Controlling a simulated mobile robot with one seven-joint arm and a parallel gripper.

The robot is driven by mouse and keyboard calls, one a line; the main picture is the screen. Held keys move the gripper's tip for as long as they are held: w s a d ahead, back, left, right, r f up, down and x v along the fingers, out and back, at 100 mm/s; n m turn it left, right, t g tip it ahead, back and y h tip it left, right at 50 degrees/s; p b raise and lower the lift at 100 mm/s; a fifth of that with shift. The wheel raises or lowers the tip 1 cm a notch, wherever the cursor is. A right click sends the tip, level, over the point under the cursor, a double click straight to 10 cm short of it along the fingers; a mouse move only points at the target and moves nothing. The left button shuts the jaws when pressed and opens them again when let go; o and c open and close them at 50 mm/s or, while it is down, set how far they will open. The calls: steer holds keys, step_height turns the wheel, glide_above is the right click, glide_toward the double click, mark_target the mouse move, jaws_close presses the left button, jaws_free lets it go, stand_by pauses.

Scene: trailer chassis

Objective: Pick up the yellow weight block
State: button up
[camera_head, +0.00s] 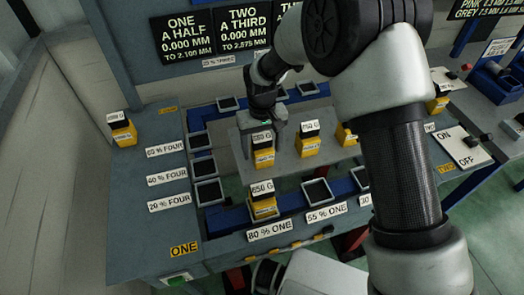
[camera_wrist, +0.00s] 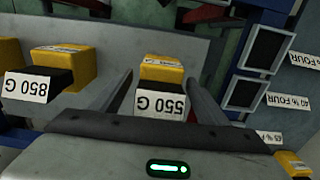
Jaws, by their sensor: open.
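A yellow weight block (camera_head: 264,160) with a black top and a white label stands on the grey plate in the middle of the bench. In the wrist view this yellow block (camera_wrist: 162,73) carries a label reading 550 G and lies between my two fingers. My gripper (camera_head: 264,143) is right over it, coming down from above. In the wrist view my gripper (camera_wrist: 160,80) is open, with one finger on each side of the block and a gap visible on both sides. The fingers partly hide the block in the head view.
Another yellow block (camera_head: 308,147), labelled 850 G in the wrist view (camera_wrist: 64,66), stands close to the right. A 650 G block (camera_head: 263,208) sits in front, above the 80 % ONE label. Another block (camera_head: 123,134) stands at left.

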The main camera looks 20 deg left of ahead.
steer(key=shift+r, duration=0.1)
steer(key=c, duration=1.6)
